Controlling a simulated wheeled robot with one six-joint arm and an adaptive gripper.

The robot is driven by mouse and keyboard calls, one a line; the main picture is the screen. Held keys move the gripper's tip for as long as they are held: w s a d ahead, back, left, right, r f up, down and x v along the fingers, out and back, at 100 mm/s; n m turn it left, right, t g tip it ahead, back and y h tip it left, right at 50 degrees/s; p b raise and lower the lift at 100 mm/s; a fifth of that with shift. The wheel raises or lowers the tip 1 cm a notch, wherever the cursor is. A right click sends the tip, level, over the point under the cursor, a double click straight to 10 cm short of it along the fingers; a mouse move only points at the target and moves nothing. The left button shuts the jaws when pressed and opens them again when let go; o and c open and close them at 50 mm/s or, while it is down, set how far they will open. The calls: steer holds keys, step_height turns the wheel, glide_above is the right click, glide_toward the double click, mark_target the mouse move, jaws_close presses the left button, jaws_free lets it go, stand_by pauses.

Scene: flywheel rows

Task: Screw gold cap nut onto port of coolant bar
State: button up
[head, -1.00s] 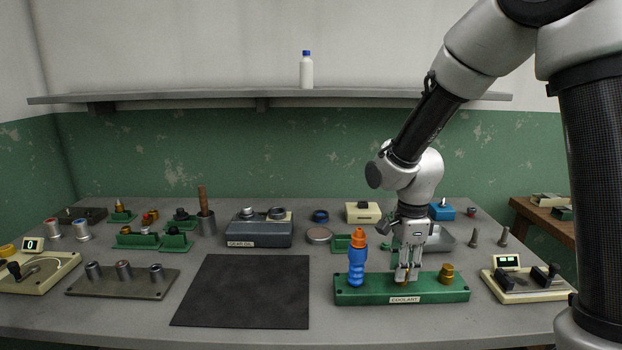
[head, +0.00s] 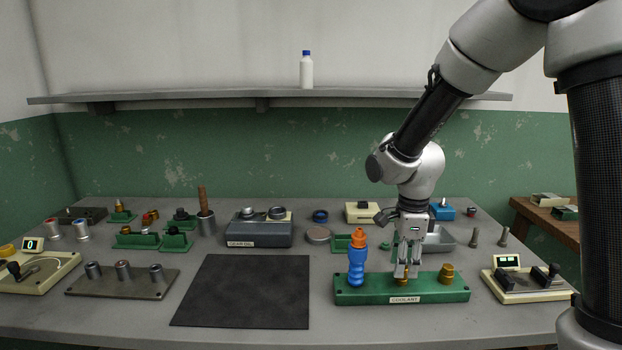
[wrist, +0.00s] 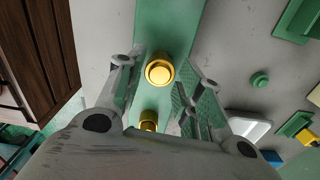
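The green coolant bar (head: 435,293) lies on the bench at the right, with a COOLANT label on its front. A gold round-topped piece (wrist: 160,71), which looks like the cap nut, sits at its middle position; its lower part shows in the head view (head: 404,282). I cannot tell how far it is threaded on. My gripper (head: 406,268) points down over it. In the wrist view the fingers stand apart with gaps on both sides of the gold piece. Another gold fitting (head: 447,274) stands at the bar's right end, partly hidden in the wrist view (wrist: 148,121).
A tall blue fitting with an orange top (head: 357,262) stands on the bar close left of my gripper. A device with a lit display (head: 515,280) is to the right. A grey tray (head: 440,240) lies behind. The dark mat (head: 245,290) at left is clear.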

steer(key=shift+r, duration=0.85)
steer(key=o, duration=0.6)
steer(key=shift+c, duration=0.2)
steer(key=c, duration=0.5)
steer(key=shift+o, duration=0.2)
